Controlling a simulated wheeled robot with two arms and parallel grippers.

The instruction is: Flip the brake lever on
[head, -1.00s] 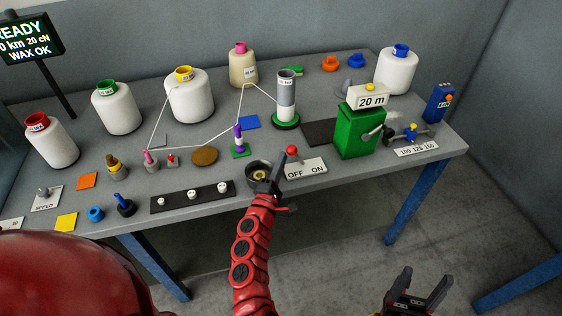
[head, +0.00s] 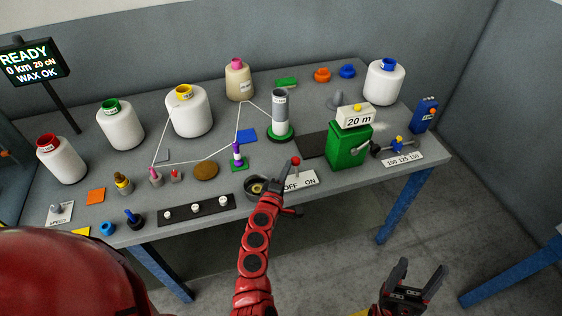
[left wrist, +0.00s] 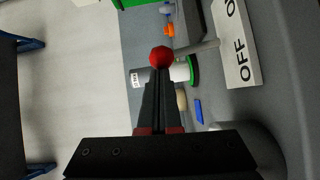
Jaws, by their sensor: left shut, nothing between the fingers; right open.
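The brake lever has a red knob (head: 296,161) on a thin rod and rises from a white plate (head: 308,179) marked OFF on the left and ON on the right. The knob sits above the OFF side. My left gripper (head: 279,184) is shut and empty, just left of the lever. In the left wrist view the knob (left wrist: 161,57) is just beyond the closed fingertips (left wrist: 158,82); I cannot tell whether they touch. The rod runs right to the plate (left wrist: 237,70). My right gripper (head: 411,283) is open and empty, in front of the table, low at the right.
A green box (head: 348,148) with a crank stands right of the lever. A grey cylinder on a green base (head: 279,115) stands behind. Yarn bobbins (head: 188,115) line the back left.

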